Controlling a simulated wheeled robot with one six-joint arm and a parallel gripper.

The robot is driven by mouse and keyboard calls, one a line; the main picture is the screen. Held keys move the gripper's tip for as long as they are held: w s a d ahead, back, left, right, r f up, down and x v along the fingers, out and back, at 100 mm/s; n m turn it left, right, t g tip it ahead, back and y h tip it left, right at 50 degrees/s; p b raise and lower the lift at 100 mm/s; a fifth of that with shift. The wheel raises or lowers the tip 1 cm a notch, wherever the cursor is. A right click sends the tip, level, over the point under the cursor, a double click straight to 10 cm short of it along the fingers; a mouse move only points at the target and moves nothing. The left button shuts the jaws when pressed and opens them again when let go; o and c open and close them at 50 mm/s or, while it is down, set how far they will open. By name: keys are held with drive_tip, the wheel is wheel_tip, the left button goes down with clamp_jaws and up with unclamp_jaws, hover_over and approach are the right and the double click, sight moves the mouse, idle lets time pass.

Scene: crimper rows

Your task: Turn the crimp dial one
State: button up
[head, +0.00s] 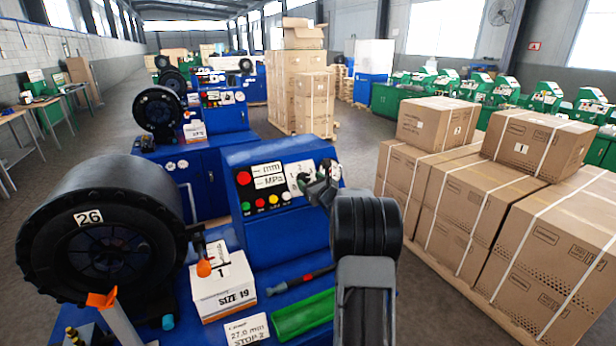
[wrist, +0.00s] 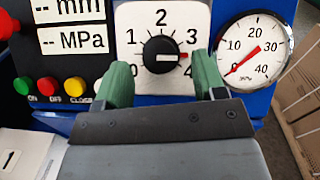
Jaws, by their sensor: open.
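The crimp dial (wrist: 160,54) is a black round knob on a white plate with the numbers 1 to 4 readable around it. Its red mark points right, between 3 and 4. In the head view its white plate (head: 293,170) sits on the blue machine's sloped panel, with the knob largely hidden by my gripper. My gripper (wrist: 163,78) is open, its green fingers below and to either side of the knob in the picture. I see nothing held between them. Whether the fingers touch the plate cannot be told. My gripper also shows in the head view (head: 316,183).
A pressure gauge (wrist: 252,49) is right of the dial, its red needle near 0. Red, yellow and green buttons (wrist: 48,85) and mm/MPa displays are left. A SIZE 19 box (head: 223,293) and green tray (head: 303,316) lie below. Strapped cartons (head: 545,225) stand right.

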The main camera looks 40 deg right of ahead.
drive_tip(key=shift+w, duration=0.9)
drive_tip(key=shift+c, duration=0.2)
drive_tip(key=c, duration=0.9)
drive_tip(key=shift+f+n, duration=0.1)
drive_tip(key=shift+n, duration=0.2)
